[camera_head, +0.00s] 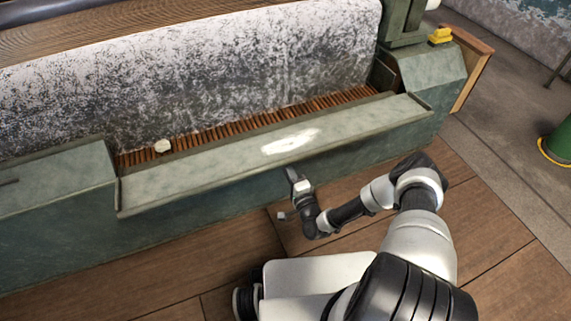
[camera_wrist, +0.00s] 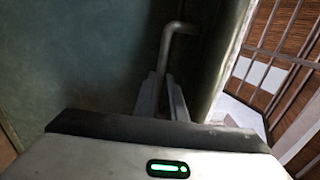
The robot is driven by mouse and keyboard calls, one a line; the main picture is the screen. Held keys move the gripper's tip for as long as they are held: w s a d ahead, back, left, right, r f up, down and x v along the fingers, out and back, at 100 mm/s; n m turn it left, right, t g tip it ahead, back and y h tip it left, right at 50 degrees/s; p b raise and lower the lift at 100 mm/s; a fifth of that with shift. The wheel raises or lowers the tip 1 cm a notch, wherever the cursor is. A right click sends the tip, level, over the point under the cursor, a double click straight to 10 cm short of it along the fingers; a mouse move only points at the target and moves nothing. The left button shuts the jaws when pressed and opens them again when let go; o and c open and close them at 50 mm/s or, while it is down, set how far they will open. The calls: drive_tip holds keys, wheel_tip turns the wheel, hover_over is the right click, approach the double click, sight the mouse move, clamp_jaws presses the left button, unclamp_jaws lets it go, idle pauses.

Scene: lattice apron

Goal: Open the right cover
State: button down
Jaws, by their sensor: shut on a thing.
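The right cover (camera_head: 215,167) is a long green metal panel along the front of the machine. It lies roughly flat and tilted outward, with a strip of brown lattice slats (camera_head: 240,127) exposed behind it. A bent grey metal handle (camera_wrist: 168,48) shows in the wrist view beside a dark green surface. My gripper (camera_head: 290,174) is at the front edge of the cover, near its middle. In the wrist view my gripper (camera_wrist: 164,98) has its two fingers shut on the handle. The handle is hidden in the head view.
The left cover (camera_head: 50,178) sits lower left, its top flat. A small whitish lump (camera_head: 162,146) lies on the slats. Grey fibrous material (camera_head: 200,70) stands behind. A yellow object (camera_head: 440,35) is at upper right, a green drum (camera_head: 558,145) at far right. Wooden floor (camera_head: 500,260) is clear.

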wheel_tip(320, 180, down, 2)
drive_tip(key=shift+s+d, duration=0.1)
drive_tip(key=shift+s, duration=0.05)
drive_tip(key=c, duration=1.8)
unclamp_jaws()
drive_tip(key=shift+f, duration=0.1)
